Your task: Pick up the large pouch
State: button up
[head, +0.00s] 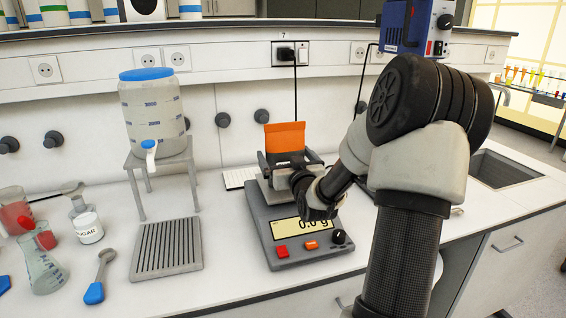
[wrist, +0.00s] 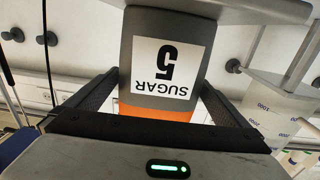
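The large pouch (head: 285,137) is dark grey with an orange top and stands upright at the scale's raised pan. In the wrist view the pouch (wrist: 170,60) appears upside down, with a white label reading SUGAR 5. My gripper (head: 288,162) is level with the pouch's lower part, in front of it, with one finger on each side. In the wrist view the fingertips of my gripper (wrist: 161,78) come close to both side edges. Whether they press on it cannot be told. The pouch's base is hidden behind my wrist in the head view.
The scale (head: 258,235) reads 0.0 g. Left of it are a slatted tray (head: 167,250), a water dispenser (head: 155,110) on a stand, a sugar jar (head: 88,228), a blue scoop (head: 95,292) and a flask (head: 42,272). A sink (head: 505,168) lies at the right.

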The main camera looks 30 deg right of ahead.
jog(key=c, duration=1.4)
jog(key=shift+r, duration=0.15)
jog(key=shift+c, duration=1.3)
